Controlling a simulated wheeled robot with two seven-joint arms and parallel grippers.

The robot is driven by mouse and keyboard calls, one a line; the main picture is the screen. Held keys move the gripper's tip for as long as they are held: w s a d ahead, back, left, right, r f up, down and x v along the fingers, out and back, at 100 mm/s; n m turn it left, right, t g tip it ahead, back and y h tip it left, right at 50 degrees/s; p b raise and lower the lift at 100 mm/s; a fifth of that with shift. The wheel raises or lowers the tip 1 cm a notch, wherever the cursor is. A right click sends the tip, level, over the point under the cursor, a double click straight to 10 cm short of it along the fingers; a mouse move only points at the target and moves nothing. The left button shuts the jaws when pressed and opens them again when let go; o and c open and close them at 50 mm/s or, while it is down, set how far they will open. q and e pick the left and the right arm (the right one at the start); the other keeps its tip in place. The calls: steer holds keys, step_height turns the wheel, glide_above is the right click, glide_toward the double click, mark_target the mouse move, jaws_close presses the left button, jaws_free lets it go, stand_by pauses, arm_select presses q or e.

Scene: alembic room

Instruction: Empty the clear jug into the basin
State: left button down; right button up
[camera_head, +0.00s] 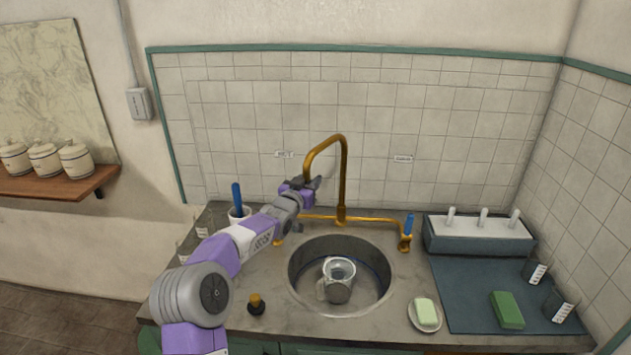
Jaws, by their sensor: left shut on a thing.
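My left gripper (310,184) is behind the basin, well away from the jug. It is shut at the hanging end of the brass spout (343,175), which is turned to the left; the fingers partly hide the contact. My right gripper is out of view.
A blue-handled tap (408,228) stands right of the basin. A soap dish (425,326) is at the front right, a dark stopper (256,304) at the front left.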

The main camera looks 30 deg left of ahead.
arm_select(q)
steer(key=shift+w+a+p, duration=0.15)
steer(key=shift+a+p, duration=0.45)
steer(key=shift+a, duration=0.2)
steer(key=shift+w+a+p, duration=0.1)
steer(key=shift+a+p, duration=0.45)
steer(key=shift+a, duration=0.25)
steer(key=c, duration=0.8)
jaws_free()
steer(key=shift+s, duration=0.1)
steer(key=s+b, duration=0.1)
steer(key=s, duration=0.6)
steer(key=shift+s+d, duration=0.15)
steer(key=shift+d, duration=0.15)
